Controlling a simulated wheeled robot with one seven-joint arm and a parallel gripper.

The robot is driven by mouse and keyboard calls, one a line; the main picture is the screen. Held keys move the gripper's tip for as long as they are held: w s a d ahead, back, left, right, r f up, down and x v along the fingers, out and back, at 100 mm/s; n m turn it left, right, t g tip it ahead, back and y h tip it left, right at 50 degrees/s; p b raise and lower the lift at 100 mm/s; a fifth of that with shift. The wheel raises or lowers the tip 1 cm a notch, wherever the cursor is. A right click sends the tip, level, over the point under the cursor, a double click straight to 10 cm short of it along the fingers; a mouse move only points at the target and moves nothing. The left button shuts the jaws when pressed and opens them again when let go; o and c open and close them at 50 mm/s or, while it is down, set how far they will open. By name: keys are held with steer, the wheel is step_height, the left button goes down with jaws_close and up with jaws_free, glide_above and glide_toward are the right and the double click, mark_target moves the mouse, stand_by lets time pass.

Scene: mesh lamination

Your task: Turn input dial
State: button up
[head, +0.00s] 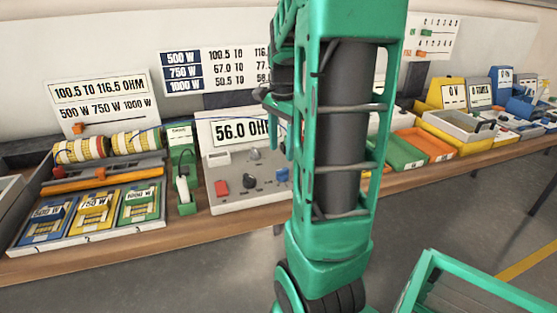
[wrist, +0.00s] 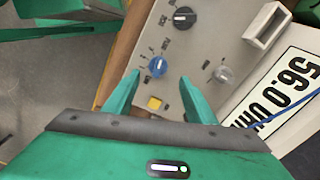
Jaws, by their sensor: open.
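A grey console (head: 225,203) with a display reading 56.0 OHM (head: 240,131) stands on the bench. Its face carries a black dial (head: 249,181), a blue dial (head: 281,174) and a grey knob (head: 255,154). In the wrist view the black dial (wrist: 184,17), blue dial (wrist: 157,66) and grey knob (wrist: 222,74) show, with a yellow button (wrist: 154,103). I cannot read which is the input dial. My gripper (wrist: 160,79) is open and empty, its fingertips to either side of the blue dial in the picture; contact cannot be told. In the head view my arm hides the gripper.
A red switch (head: 221,187) sits left of the black dial. A tray of coils and 500 W, 750 W and 1000 W cards (head: 93,213) stands left. A green stand (head: 187,208) is close beside the console. Orange (head: 428,143) and yellow trays line the right bench.

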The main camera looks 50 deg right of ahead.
steer(key=shift+r, duration=1.3)
steer(key=shift+a, duration=0.15)
steer(key=s+a+f+n, duration=0.2)
steer(key=s+a+n, duration=0.5)
steer(key=a, duration=0.1)
steer(key=s+a+f+n, duration=0.3)
steer(key=s+a+n, duration=0.4)
steer(key=a, duration=0.1)
steer(key=shift+s+a+f, duration=0.15)
steer(key=shift+a+f, duration=0.1)
steer(key=shift+f, duration=0.1)
steer(key=shift+w+f, duration=0.25)
steer(key=shift+w, duration=0.35)
